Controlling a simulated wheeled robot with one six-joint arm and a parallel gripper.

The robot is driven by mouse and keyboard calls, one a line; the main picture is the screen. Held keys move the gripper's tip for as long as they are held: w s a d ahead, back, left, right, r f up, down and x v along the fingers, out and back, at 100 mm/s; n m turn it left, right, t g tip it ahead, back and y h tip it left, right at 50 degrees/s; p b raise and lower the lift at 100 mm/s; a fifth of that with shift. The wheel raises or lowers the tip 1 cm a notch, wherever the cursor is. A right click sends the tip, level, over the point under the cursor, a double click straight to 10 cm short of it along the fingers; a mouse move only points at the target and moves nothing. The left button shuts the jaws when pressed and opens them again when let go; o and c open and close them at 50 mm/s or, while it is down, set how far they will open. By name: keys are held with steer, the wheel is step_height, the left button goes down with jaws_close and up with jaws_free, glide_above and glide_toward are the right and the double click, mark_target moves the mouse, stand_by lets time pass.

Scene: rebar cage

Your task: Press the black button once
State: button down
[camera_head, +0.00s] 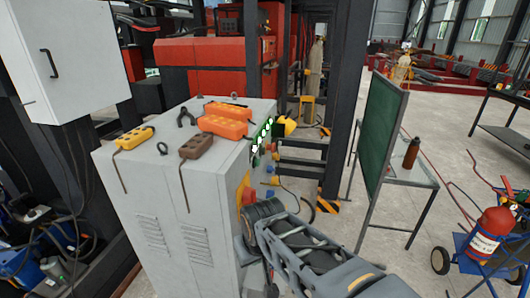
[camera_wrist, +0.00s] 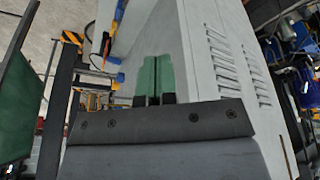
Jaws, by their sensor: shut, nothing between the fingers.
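The grey control cabinet (camera_head: 170,215) stands in the middle of the head view. Its right face carries green-lit controls (camera_head: 262,132) and red, yellow and blue parts below them, seen at a steep angle. I cannot pick out the black button in either view. In the wrist view my gripper (camera_wrist: 157,62) shows its two green fingers side by side, shut and empty, in front of the cabinet's pale wall (camera_wrist: 180,30). In the head view my arm reaches to the cabinet's right side, and the fingertips are hidden there.
Orange, yellow and brown pendant boxes (camera_head: 222,124) lie on the cabinet top. A green board (camera_head: 383,125) on a stand is to the right, beside a table with a bottle (camera_head: 411,152). A red fire extinguisher (camera_head: 487,236) sits on a blue cart. Floor between is partly clear.

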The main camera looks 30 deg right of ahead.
mark_target(264, 151)
steer(key=w+d+f+m+t+h, duration=0.1)
steer(key=w+d+m+t+h, duration=0.2)
steer(key=w+d, duration=0.8)
steer(key=w+d+f+m+t+h, duration=0.1)
steer(key=w+d+m+t+h, duration=0.2)
steer(key=d, duration=1.6)
steer(key=w+d+r+m+t, duration=0.1)
steer(key=w+d+r+t, duration=0.2)
steer(key=w+a+r+t+y, duration=0.3)
steer(key=a+r+t+y, duration=0.1)
steer(key=r+t+y, duration=0.2)
step_height(264, 151, up, 2)
steer(key=shift+r+n+t+y+b, duration=0.1)
steer(key=shift+n+t+y+b, duration=0.25)
steer(key=shift+t, duration=0.25)
steer(key=shift+w+a, duration=0.1)
steer(key=shift+a, duration=0.05)
steer(key=w+a+b, duration=0.1)
steer(key=w+a, duration=0.5)
steer(key=shift+b, duration=0.4)
steer(key=shift+a, duration=0.2)
